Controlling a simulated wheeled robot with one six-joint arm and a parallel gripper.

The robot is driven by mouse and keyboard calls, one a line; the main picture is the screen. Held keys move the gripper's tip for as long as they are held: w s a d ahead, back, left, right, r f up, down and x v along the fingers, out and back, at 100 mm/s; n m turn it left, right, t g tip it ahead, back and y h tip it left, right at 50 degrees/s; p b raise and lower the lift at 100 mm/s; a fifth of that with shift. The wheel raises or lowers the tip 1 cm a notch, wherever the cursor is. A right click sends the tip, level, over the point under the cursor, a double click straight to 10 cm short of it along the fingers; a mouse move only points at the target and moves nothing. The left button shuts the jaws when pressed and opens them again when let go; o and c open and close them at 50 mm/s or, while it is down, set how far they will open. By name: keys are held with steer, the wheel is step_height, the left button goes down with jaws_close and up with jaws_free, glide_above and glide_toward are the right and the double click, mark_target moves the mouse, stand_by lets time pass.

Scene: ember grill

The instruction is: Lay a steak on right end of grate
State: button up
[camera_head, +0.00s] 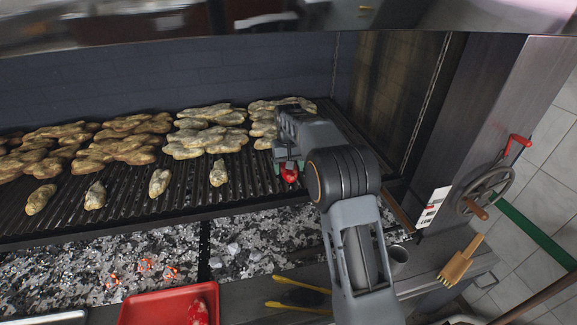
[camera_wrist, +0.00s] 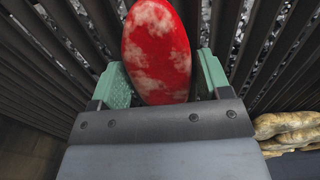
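A raw red steak with pale marbling (camera_wrist: 157,55) lies between the green fingers of my gripper (camera_wrist: 160,85) in the wrist view. The head view shows the same steak (camera_head: 289,173) as a small red patch under my gripper (camera_head: 287,165), over the right end of the dark ribbed grate (camera_head: 190,195). The fingers are on both sides of the steak, close to its edges. Whether they press on it is hard to tell, and so is whether it touches the bars. Another raw steak (camera_head: 198,312) lies in the red tray (camera_head: 165,306) at the front.
Browned pieces (camera_head: 205,142) cover the back of the grate, with several single pieces along its front. One pile (camera_wrist: 290,130) is close beside my gripper. Ash and embers (camera_head: 140,265) lie below. A crank wheel (camera_head: 487,190) and wooden brush (camera_head: 460,262) are at right.

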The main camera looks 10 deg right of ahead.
steer(key=o, duration=0.3)
steer(key=shift+r, duration=0.1)
step_height(320, 180, up, 11)
steer(key=s+r+t, duration=0.1)
steer(key=s+r, duration=0.4)
steer(key=s, duration=0.1)
steer(key=s+f+t, duration=0.2)
steer(key=s+f, duration=0.2)
steer(key=s, duration=0.8)
steer(key=s+f+t, duration=0.1)
steer(key=s+f, duration=0.4)
steer(key=s, duration=0.8)
steer(key=shift+d+t, duration=0.4)
